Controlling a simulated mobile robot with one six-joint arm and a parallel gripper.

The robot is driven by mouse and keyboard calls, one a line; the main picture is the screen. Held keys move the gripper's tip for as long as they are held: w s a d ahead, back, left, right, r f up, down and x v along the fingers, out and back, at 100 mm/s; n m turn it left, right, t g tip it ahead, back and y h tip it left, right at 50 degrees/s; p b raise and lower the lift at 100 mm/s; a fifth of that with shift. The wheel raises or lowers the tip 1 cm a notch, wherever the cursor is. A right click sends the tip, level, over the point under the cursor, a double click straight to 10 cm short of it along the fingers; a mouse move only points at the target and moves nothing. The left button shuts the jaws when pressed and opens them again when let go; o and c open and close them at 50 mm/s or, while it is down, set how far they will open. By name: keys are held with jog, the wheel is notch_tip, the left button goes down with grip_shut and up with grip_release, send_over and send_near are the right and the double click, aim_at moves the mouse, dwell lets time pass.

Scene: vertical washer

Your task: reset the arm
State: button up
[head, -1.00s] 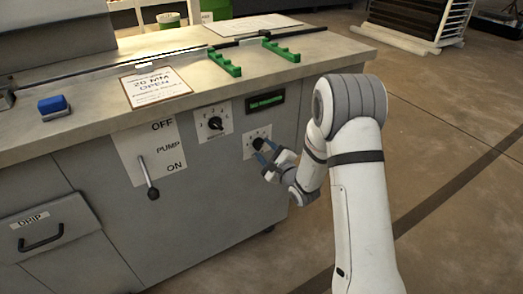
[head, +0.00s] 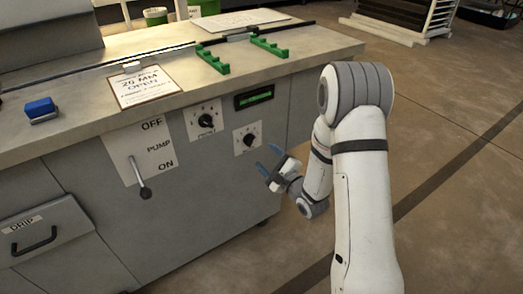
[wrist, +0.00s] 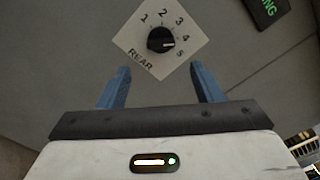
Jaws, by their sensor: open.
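My gripper (head: 267,160) is open and empty, with its two blue fingers apart in front of the machine's panel. It also shows in the wrist view (wrist: 159,85), its fingers pointing toward a black rotary knob (wrist: 161,40) on a white plate marked REAR and numbered 1 to 5. The knob's pointer is turned toward the right, near the 4 and 5. In the head view the rear knob (head: 248,140) is clear of the fingers, just up and left of them. My arm is bent on the right side of the head view.
The panel also holds a second knob (head: 205,120), a lit green display (head: 254,97) and a pump lever (head: 145,192) pointing down by ON. A drip drawer (head: 38,230) is at left. Green brackets (head: 212,60), a sign (head: 146,86) and a blue block (head: 41,108) are on top. Floor at right is open.

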jog(key=shift+s+d, duration=0.2)
jog(key=shift+s, duration=0.15)
jog(key=shift+r, duration=0.1)
